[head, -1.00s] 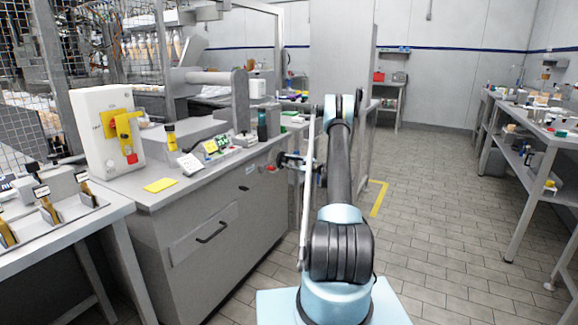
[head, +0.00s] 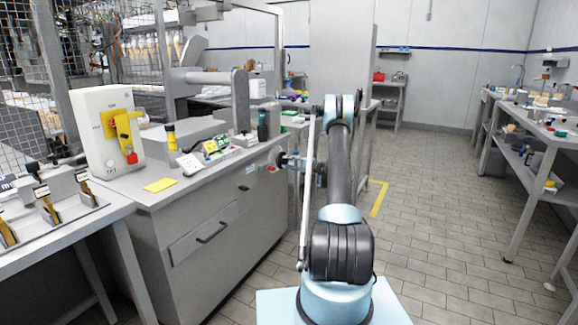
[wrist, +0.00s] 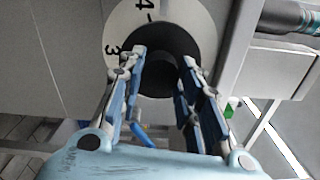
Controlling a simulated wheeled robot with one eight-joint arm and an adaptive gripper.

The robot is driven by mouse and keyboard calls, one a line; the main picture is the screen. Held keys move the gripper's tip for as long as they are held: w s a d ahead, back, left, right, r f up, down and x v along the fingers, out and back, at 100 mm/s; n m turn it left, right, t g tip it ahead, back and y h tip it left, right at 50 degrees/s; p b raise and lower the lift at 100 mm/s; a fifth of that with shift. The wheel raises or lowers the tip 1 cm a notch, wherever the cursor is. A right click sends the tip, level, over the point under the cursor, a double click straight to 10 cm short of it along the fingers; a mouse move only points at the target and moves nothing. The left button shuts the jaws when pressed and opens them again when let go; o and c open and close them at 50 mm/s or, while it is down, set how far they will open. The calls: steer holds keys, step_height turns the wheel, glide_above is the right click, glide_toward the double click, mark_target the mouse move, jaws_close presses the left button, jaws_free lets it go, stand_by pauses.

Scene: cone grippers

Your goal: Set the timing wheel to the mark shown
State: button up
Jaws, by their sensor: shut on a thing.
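The timing wheel (wrist: 122,24) shows in the wrist view as a pale disc with a dark knob (wrist: 160,80) in its middle. The numbers 4, at the top, and 3, at the left, can be read on its rim; a short line stands beside the 4. My gripper (wrist: 162,62) has one finger on each side of the knob and is shut on it. In the head view my gripper (head: 292,162) is small, at the right end of the grey cabinet (head: 235,215), and the wheel's face cannot be read. I cannot make out a target mark.
The cabinet top holds a white box with a yellow lever (head: 122,122), a yellow pad (head: 160,185), a white card (head: 190,164) and small items. A bench with levers (head: 60,225) stands at the left, a long table (head: 530,125) at the right.

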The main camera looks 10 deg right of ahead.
steer(key=shift+s+a+f, duration=0.1)
steer(key=shift+s+f, duration=0.05)
steer(key=o, duration=1)
steer(key=shift+o, duration=0.4)
steer(key=shift+d, duration=0.2)
steer(key=v, duration=1.1)
steer(key=shift+s+d, duration=0.2)
steer(key=shift+d, duration=0.1)
